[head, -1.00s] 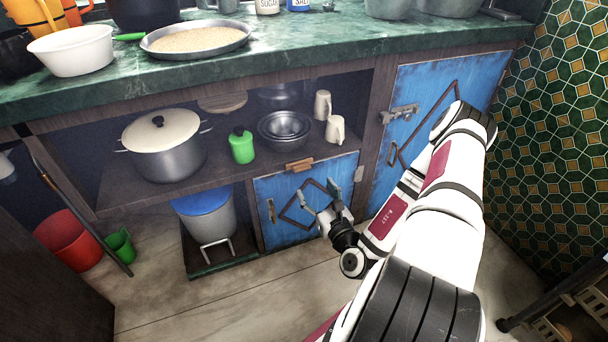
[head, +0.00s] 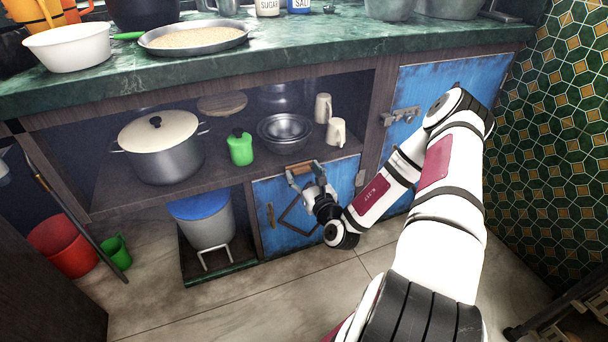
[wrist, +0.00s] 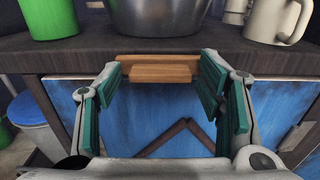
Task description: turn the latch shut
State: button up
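The latch (head: 299,166) is a small wooden block at the top edge of the low blue door (head: 265,235). In the wrist view the latch (wrist: 160,74) lies level, just under the shelf edge, with a second wooden strip behind its top. The door looks closed. My gripper (head: 303,171) is in front of the door's upper part. In the wrist view my gripper (wrist: 162,82) is open, with one teal-padded finger on each side of the latch and gaps between. I cannot tell whether the fingertips reach the latch's depth.
A taller blue door (head: 440,85) with a metal bolt (head: 400,115) stands right. A bin (head: 208,222) stands left.

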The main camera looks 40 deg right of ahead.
jog(key=c, duration=0.8)
jog(key=shift+o, duration=0.2)
jog(key=shift+r+m+p, duration=0.1)
jog(key=shift+m+p, duration=0.3)
jog(key=shift+p, duration=0.4)
jog(key=m+p, duration=0.2)
jog(key=p, duration=0.1)
jog(key=m+p, duration=0.3)
jog(key=p, duration=0.1)
jog(key=shift+s+m, duration=0.1)
jog(key=shift+m, duration=0.2)
jog(key=m+p, duration=0.4)
jog(key=m, duration=0.1)
jog(key=m+p, duration=0.1)
jog(key=m, duration=0.5)
jog(key=shift+p, duration=0.4)
jog(key=shift+m, duration=0.4)
